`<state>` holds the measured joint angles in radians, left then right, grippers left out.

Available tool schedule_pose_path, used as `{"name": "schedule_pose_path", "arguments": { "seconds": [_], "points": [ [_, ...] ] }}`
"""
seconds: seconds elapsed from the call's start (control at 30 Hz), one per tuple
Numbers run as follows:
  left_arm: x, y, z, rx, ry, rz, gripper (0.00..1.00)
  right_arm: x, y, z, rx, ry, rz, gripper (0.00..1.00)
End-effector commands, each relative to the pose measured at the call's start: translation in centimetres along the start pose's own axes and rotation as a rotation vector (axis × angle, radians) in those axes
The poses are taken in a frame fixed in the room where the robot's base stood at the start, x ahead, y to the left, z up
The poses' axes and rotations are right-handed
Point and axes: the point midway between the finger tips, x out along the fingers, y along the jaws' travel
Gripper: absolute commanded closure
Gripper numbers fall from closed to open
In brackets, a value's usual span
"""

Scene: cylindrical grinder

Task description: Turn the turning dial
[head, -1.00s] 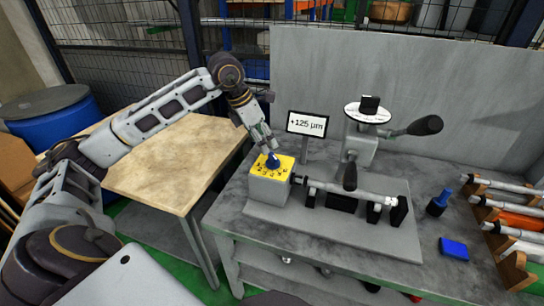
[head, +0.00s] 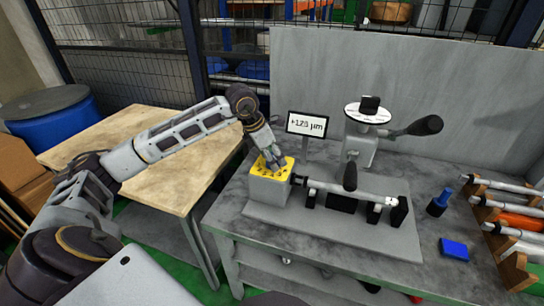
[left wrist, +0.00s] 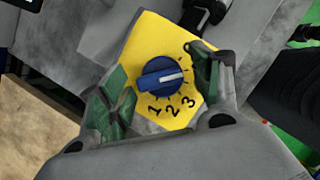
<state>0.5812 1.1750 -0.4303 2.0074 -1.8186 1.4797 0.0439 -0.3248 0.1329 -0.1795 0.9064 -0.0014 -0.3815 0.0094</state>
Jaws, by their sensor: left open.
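The turning dial (left wrist: 161,77) is a blue knob with a white pointer line, on a yellow plate (left wrist: 150,38) marked 1, 2, 3. In the left wrist view it lies between the green-padded fingers of my left gripper (left wrist: 160,88), which is open. Gaps show on both sides of the knob. In the head view my left gripper (head: 272,158) is right over the yellow-topped box (head: 268,188) and hides most of the dial. The pointer line points right in the left wrist view, towards the 3 side. My right gripper is not in view.
The box joins a grinder with a metal cylinder (head: 372,196) and a black-handled lever (head: 424,125). A display (head: 306,124) stands behind. A blue block (head: 453,248) and a rack of cylinders (head: 508,219) are at right. A wooden table (head: 140,165) is at left.

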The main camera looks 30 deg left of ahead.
Motion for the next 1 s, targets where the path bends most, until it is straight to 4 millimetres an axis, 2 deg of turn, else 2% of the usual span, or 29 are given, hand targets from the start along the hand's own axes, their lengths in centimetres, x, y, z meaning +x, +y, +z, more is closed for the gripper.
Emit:
{"name": "schedule_pose_path", "arguments": {
  "seconds": [0.1,0.43,1.0],
  "points": [
    [-0.01,0.0,-0.01,0.0,0.0,0.0,0.38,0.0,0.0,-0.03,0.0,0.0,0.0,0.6],
    [-0.02,0.01,-0.01,0.0,0.0,0.0,0.81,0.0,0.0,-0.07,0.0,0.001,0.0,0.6],
    [-0.03,0.1,0.03,0.095,-0.001,-0.04,0.81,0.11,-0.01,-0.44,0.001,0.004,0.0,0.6]
  ]
}}
